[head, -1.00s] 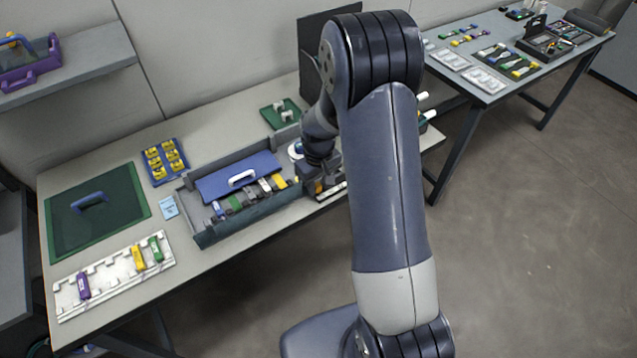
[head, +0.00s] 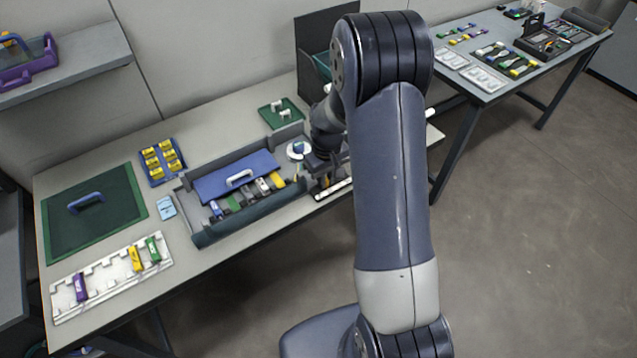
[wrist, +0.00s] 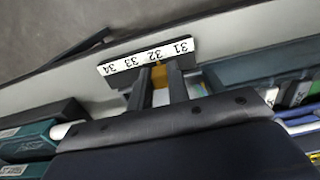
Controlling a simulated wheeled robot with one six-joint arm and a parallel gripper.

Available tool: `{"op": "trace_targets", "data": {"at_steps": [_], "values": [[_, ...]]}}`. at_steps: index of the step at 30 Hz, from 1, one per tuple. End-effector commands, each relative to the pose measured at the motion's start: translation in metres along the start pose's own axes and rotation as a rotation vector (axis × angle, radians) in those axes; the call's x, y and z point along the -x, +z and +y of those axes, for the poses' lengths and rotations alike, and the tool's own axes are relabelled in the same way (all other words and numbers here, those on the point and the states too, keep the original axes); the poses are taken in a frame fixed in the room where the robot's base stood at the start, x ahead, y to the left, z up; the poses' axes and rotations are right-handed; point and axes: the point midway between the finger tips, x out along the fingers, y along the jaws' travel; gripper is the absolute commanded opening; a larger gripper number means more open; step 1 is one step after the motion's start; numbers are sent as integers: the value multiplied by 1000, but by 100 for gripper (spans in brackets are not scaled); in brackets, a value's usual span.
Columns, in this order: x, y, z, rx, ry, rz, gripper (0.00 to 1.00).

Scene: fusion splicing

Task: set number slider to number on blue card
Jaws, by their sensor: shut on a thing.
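A white number strip (wrist: 148,60) on a dark bar shows 34, 33, 32 and 31, upside down, in the wrist view. A small orange-yellow slider piece (wrist: 159,74) sits below the strip, by the 32. My gripper (wrist: 160,82) is shut on this piece, with one dark finger on each side. In the head view my gripper (head: 328,180) is at the right end of the grey tray, by the white strip, mostly hidden by my arm. The light blue card (head: 166,208) lies on the table left of the tray; its number is too small to read.
The grey tray (head: 215,233) holds a blue plate with a white handle and several coloured pieces. A white disc (head: 298,150) lies close to my gripper. A dark upright panel (head: 312,55) stands behind. A white rack (head: 108,278) lies at the front left.

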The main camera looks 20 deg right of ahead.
Motion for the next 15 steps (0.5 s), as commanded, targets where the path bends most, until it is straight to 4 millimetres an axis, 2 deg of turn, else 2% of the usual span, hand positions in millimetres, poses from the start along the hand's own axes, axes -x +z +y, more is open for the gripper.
{"op": "trace_targets", "data": {"at_steps": [7, 8, 15], "values": [[0, 0, 2, 0, 0, 1, 0], [0, 0, 2, 0, 0, 1, 18], [0, 0, 2, 0, 0, 1, 38]]}}
